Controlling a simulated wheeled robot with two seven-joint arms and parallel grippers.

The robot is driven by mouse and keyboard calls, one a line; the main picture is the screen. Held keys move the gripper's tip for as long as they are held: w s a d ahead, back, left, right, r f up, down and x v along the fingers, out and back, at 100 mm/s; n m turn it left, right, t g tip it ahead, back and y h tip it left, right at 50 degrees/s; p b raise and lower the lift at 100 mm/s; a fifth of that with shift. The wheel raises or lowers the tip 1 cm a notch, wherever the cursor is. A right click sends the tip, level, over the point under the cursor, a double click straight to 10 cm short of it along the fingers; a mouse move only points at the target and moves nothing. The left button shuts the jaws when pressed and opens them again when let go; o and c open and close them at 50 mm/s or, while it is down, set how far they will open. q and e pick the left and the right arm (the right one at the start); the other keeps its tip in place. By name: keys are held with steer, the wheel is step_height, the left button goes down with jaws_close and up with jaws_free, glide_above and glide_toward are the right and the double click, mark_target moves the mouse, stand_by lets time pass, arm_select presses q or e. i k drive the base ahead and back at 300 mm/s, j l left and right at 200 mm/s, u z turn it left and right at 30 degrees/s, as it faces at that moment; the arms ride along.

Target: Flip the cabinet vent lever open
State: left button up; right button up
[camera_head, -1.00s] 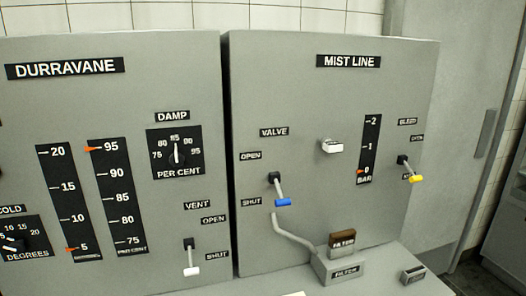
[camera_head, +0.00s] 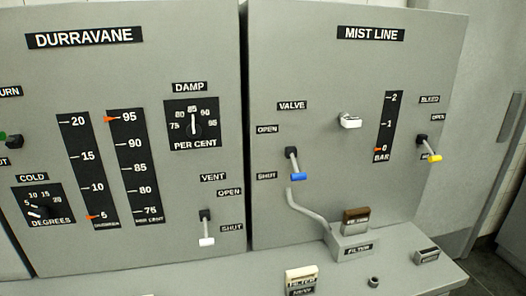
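The vent lever (camera_head: 206,230) is on the lower right of the grey DURRAVANE cabinet (camera_head: 215,60). It has a dark pivot and a white tip, and it hangs down beside the SHUT label (camera_head: 231,227). The OPEN label (camera_head: 229,192) sits above it, and the VENT label (camera_head: 213,177) is higher still. Neither of my grippers shows in the head view.
The MIST LINE panel (camera_head: 385,75) stands to the right, with a blue-tipped valve lever (camera_head: 297,170) and a yellow-tipped bleed lever (camera_head: 432,153). A filter housing (camera_head: 352,243) and a cream filter block (camera_head: 301,279) are on the ledge below. Space before the vent lever looks clear.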

mark_target(206, 233)
steer(key=l+u, duration=0.35)
steer(key=i+l+u, duration=0.1)
steer(key=u, duration=0.25)
steer(key=l+u, duration=0.35)
